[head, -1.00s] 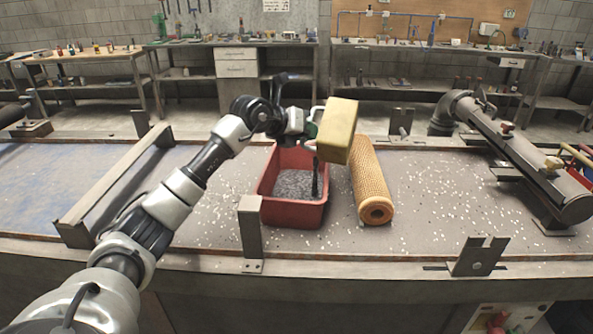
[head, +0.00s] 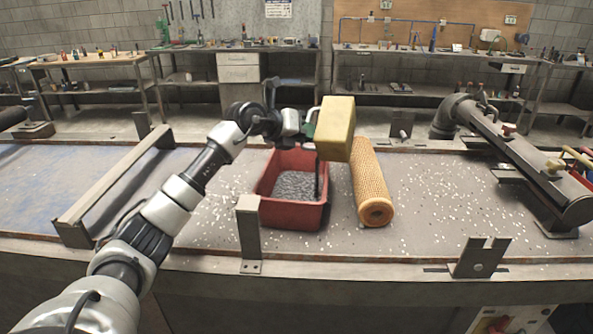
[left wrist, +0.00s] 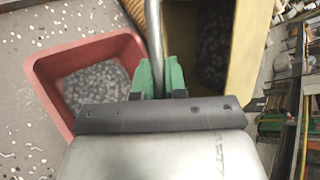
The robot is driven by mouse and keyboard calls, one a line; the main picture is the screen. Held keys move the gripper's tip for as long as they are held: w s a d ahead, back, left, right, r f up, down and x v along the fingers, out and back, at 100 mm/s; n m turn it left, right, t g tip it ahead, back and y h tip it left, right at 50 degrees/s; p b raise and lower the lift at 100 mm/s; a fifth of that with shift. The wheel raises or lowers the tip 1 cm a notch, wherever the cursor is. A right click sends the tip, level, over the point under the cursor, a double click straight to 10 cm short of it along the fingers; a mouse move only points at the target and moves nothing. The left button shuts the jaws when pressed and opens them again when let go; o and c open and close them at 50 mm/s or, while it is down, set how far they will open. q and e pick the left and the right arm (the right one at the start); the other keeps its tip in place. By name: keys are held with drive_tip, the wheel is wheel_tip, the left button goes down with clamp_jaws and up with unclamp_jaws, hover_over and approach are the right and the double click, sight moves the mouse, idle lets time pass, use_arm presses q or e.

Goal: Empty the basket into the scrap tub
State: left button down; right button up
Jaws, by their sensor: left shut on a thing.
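The yellow basket (head: 331,128) hangs in the air above the right side of the red scrap tub (head: 290,216). My left gripper (head: 308,128) is beside the basket's left side. In the left wrist view the green fingers of my left gripper (left wrist: 160,78) are shut on the basket's thin metal handle (left wrist: 154,35). There the basket (left wrist: 245,55) is at the right, with grey bits visible inside. The tub (left wrist: 58,66) is at the left and also holds grey bits. The basket looks slightly tilted; its opening is hidden in the head view. My right gripper is out of view.
An orange mesh tube (head: 370,185) lies on the bench just right of the tub. A metal bracket (head: 249,230) stands at the tub's front left. A large pipe (head: 515,150) lies at the right. White flecks dot the bench top (head: 440,200).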

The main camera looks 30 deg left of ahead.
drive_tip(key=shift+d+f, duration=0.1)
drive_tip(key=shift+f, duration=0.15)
use_arm(q)
drive_tip(key=shift+a+f+n+t+h+b, duration=0.15)
drive_tip(key=shift+f+n+t+h+b, duration=0.3)
drive_tip(key=shift+b, duration=0.4)
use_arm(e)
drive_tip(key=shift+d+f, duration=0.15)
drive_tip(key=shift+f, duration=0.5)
use_arm(q)
drive_tip(key=shift+f+h+b, duration=0.2)
drive_tip(key=shift+h+b, duration=0.05)
drive_tip(key=shift+b, duration=0.1)
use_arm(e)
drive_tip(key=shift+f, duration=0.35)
